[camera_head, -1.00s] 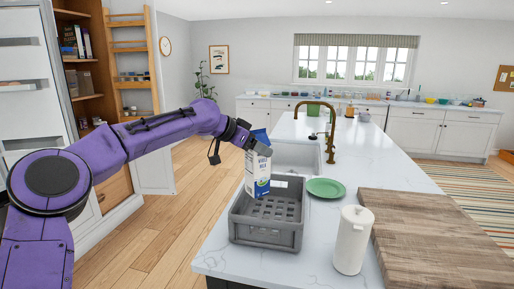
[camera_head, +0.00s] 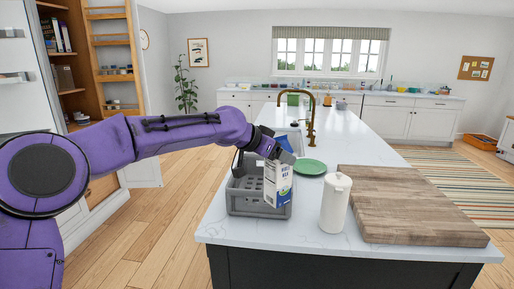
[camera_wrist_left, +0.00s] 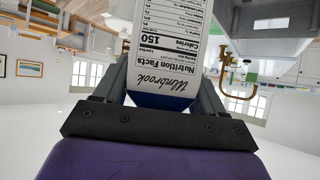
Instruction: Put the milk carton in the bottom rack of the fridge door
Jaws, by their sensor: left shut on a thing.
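The milk carton (camera_head: 277,184), white and blue, is held upright with a slight tilt in my left gripper (camera_head: 274,158). In the head view it shows in front of the right part of the grey crate. The left wrist view shows the carton (camera_wrist_left: 170,50) between the two fingers, its nutrition label facing the camera. The fridge (camera_head: 18,90) is at the left edge of the head view, with shelves or racks showing; its lower part is hidden behind my purple left arm. My right gripper is out of view.
The grey crate (camera_head: 245,204) stands on the white island counter. A green plate (camera_head: 309,167), a white canister (camera_head: 335,203) and a wooden board (camera_head: 405,205) are to its right. Wooden floor (camera_head: 150,222) is free between the island and the fridge side.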

